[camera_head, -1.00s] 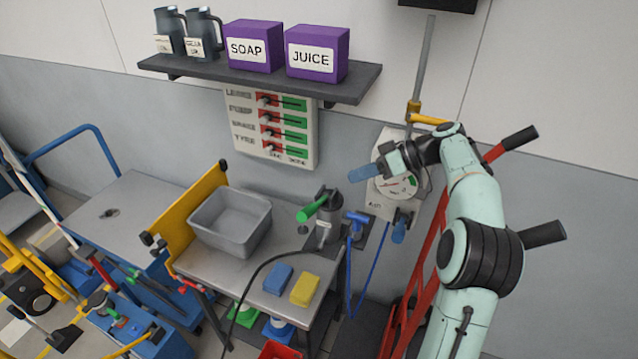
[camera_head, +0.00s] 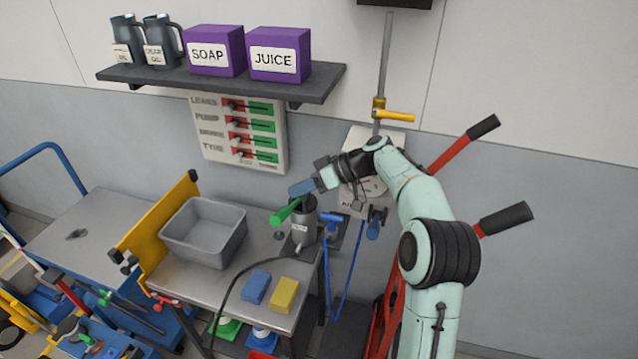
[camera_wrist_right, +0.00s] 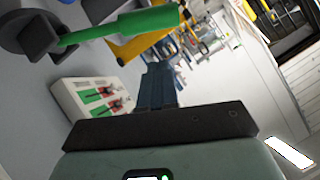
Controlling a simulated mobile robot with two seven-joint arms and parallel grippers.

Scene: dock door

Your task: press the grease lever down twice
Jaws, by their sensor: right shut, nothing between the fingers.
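The grease lever has a green handle (camera_head: 285,212) and sits on a dark grey grease pump (camera_head: 303,225) at the right end of the steel table. The handle points to the left and slants downward. My right gripper (camera_head: 301,188) is shut and empty, just above the pump's top and the root of the handle. In the head view a small gap seems to show between them, but I cannot be sure. The right wrist view shows the green handle (camera_wrist_right: 125,28) beyond the shut fingers (camera_wrist_right: 158,85). My left gripper is not in view.
A grey bin (camera_head: 204,232), a blue block (camera_head: 256,287) and a yellow block (camera_head: 285,294) are on the table (camera_head: 190,277). A black hose curves past the blocks. A blue-handled air fitting (camera_head: 331,220) is right of the pump. A shelf (camera_head: 220,83) overhangs behind.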

